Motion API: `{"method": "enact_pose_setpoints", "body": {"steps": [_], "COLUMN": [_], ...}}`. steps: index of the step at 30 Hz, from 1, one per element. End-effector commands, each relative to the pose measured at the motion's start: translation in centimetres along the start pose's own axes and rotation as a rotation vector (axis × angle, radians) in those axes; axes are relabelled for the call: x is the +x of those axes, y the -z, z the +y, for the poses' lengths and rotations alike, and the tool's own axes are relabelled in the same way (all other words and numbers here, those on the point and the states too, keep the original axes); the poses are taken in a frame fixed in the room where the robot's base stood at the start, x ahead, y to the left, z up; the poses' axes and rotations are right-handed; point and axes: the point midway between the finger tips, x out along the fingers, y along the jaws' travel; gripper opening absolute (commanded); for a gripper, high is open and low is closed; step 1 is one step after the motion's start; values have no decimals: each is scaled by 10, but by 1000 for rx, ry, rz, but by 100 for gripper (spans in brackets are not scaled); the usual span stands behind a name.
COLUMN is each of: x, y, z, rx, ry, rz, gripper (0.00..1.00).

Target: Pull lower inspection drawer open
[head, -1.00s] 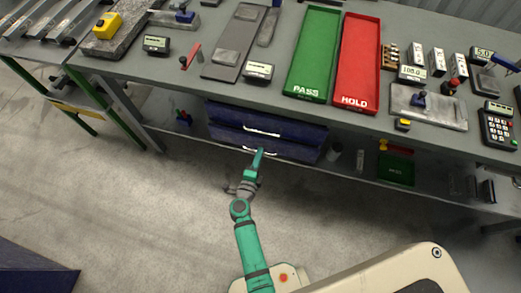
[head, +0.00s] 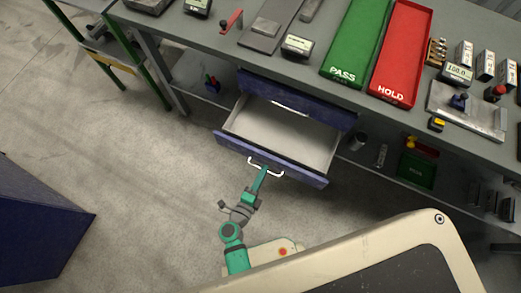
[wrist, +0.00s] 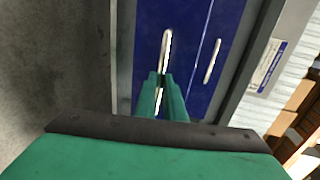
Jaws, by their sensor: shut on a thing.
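The lower inspection drawer (head: 270,158) is blue with a pale, empty-looking inside, and stands well out from under the table in the head view. Its white handle (head: 280,172) is on the front panel. My gripper (head: 262,173) is at this handle, with its green fingers shut on it. In the wrist view the fingers (wrist: 160,85) close around the handle (wrist: 165,50) against the blue front. The upper drawer (head: 300,98) is closed above, and its handle also shows in the wrist view (wrist: 212,60).
The table (head: 330,95) overhead carries a green PASS tray (head: 352,50) and a red HOLD tray (head: 402,55). A blue block-like object (head: 35,225) stands at left. The floor before the drawer is clear.

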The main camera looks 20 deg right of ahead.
Motion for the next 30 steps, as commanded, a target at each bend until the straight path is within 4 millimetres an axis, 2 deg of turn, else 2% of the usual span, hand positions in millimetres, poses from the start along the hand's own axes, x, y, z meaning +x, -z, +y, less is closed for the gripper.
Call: {"method": "enact_pose_setpoints", "body": {"steps": [13, 14, 15, 16, 26, 30], "x": [-2, -2, -2, -2, -4, -19], "y": [2, 2, 2, 2, 2, 2], "z": [1, 1, 1, 1, 1, 2], "rx": [1, 1, 1, 1, 1, 0], "ry": [-2, -2, -1, -1, -1, -3], "rz": [5, 5, 6, 6, 6, 5], "gripper": [0, 16, 26, 27, 27, 27]}}
